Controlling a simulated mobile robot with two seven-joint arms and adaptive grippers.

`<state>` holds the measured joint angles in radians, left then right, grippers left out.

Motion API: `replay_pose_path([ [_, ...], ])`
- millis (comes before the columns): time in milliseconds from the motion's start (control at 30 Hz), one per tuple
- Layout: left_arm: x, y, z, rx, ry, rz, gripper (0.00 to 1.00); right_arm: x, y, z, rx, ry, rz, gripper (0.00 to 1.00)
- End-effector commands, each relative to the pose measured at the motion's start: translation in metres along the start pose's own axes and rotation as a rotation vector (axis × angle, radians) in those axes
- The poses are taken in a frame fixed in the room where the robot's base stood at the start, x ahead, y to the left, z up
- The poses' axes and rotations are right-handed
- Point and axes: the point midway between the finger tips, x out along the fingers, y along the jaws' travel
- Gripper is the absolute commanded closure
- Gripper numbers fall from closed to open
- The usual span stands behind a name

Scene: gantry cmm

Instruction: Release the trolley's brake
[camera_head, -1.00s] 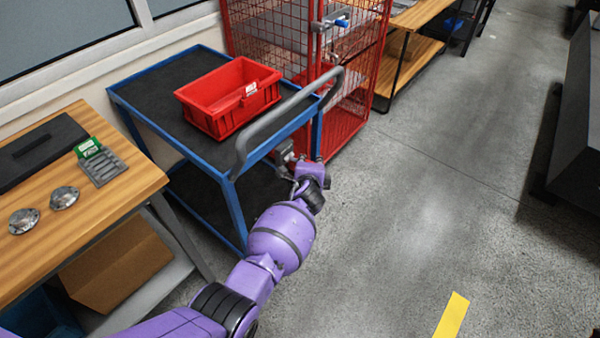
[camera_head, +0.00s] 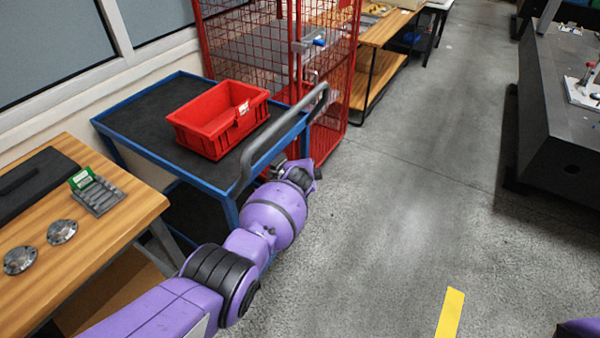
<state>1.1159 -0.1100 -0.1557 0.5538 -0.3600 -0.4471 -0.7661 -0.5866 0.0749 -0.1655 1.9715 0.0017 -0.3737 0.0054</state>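The trolley (camera_head: 150,101) is a blue-framed cart with dark shelves and a grey push handle (camera_head: 258,150) along its right end. A red bin stands on its top shelf. My purple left arm reaches in from the bottom left to the trolley's handle end. My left gripper (camera_head: 280,168) is small, dark and partly hidden behind my wrist, just below the handle. I cannot tell whether its fingers are open or whether they touch anything. The brake cannot be made out. My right gripper is out of view; only a purple piece of my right arm shows at the bottom right corner.
The red bin (camera_head: 205,132) sits on the trolley. A red mesh cage (camera_head: 335,70) stands behind it. A wooden bench (camera_head: 100,245) is at the left. A dark granite block (camera_head: 560,110) is at the right. The floor between is clear, with a yellow strip (camera_head: 450,312).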

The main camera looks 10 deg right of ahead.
Motion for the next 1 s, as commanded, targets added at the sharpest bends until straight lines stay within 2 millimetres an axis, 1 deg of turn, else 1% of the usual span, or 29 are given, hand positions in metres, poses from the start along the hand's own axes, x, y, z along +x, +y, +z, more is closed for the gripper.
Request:
replay_pose_path([
  [400, 0.0005, 0.0005, 0.0004, -0.013, 0.000, 0.004, 1.00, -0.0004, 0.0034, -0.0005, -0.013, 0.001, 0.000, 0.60],
  [433, 0.0005, 0.0005, 0.0004, -0.013, 0.000, 0.004, 0.77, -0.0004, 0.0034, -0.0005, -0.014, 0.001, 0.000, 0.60],
  [567, 0.0004, 0.0000, 0.0002, -0.010, 0.000, 0.003, 0.60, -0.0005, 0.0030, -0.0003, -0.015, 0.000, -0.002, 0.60],
  [1000, -0.0023, -0.0012, -0.0003, -0.008, 0.001, -0.001, 0.60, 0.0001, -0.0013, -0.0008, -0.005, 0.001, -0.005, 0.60],
])
